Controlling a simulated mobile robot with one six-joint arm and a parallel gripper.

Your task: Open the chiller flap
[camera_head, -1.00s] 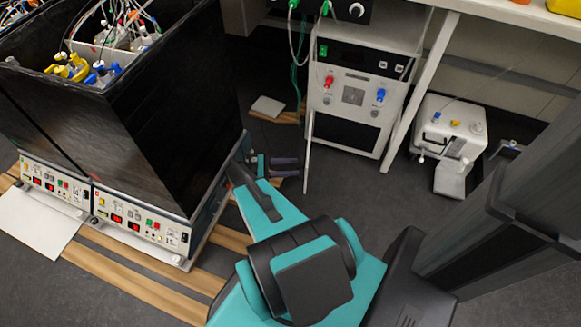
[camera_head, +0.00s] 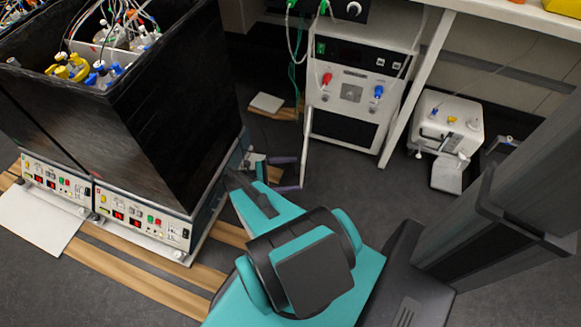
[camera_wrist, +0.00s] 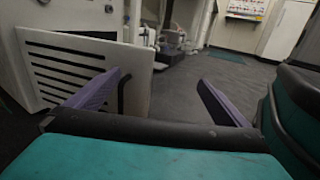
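The chiller (camera_head: 352,93) is the white cabinet with red and blue connectors and a dark grille low on its front. Its white flap (camera_head: 306,140) stands out from the left side of the front, nearly edge-on in the head view. In the wrist view the slotted flap (camera_wrist: 65,65) fills the left side. My gripper (camera_head: 298,173) is just left of the flap, low near the floor. Its purple fingers are spread with nothing between them in the wrist view (camera_wrist: 162,82). The left finger overlaps the flap; I cannot tell whether it touches.
A black bioreactor housing (camera_head: 170,110) on a wheeled base stands close to the left of my arm. A white device (camera_head: 449,123) sits on the floor right of the chiller, beyond a table leg (camera_head: 413,85). Wooden strips (camera_head: 140,275) lie on the floor. Floor is open in front of the chiller.

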